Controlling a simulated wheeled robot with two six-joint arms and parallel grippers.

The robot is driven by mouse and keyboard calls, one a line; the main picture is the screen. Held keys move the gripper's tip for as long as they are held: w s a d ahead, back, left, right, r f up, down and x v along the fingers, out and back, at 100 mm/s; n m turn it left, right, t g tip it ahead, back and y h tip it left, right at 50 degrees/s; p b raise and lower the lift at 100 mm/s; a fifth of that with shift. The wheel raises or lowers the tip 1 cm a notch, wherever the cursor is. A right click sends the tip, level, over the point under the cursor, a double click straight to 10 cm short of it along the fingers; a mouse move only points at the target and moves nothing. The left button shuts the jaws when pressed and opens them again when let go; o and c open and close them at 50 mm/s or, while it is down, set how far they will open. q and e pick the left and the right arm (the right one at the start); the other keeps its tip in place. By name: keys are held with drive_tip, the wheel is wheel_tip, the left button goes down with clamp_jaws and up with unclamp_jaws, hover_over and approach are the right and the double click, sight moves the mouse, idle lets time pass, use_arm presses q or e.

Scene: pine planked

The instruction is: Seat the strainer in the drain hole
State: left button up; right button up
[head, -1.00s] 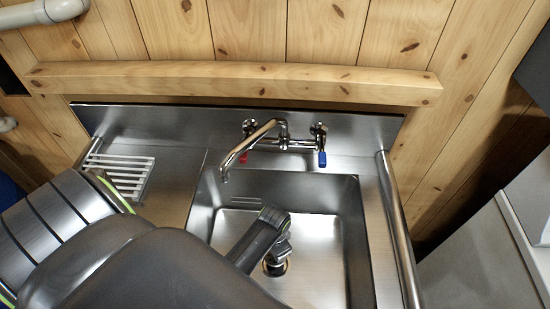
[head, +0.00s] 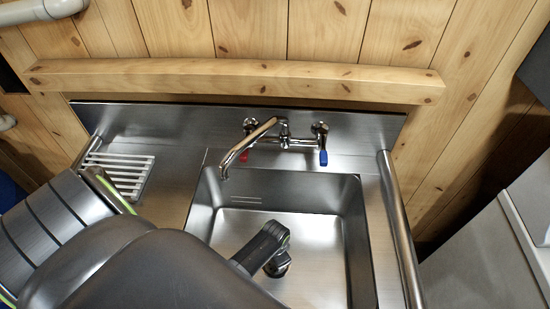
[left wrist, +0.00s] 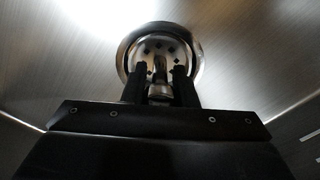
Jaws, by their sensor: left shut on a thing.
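My left gripper (head: 278,265) reaches down into the sink basin (head: 310,235), and in the head view it covers the drain area. In the left wrist view my left gripper (left wrist: 160,82) is shut on the strainer's stem, which stands between the two fingers. The strainer (left wrist: 148,46) is a round metal disc with several dark holes. The metal rim of the drain hole (left wrist: 126,48) shows around the disc. I cannot tell whether the disc rests in the hole or hangs just above it. My right gripper is not in view.
A chrome faucet (head: 262,132) with red and blue handles reaches over the back left of the basin. A white rack (head: 120,172) lies on the left drainboard. A metal rail (head: 400,225) runs along the right side. The basin floor around the gripper is clear.

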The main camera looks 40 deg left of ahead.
use_arm(q)
drive_tip(key=shift+f, duration=0.2)
drive_tip(key=o, duration=1)
drive_tip(key=shift+r, duration=0.45)
wheel_tip(320, 180, up, 11)
drive_tip(key=shift+f+p, duration=0.1)
drive_tip(key=shift+p, duration=0.7)
drive_tip(key=shift+r, duration=0.35)
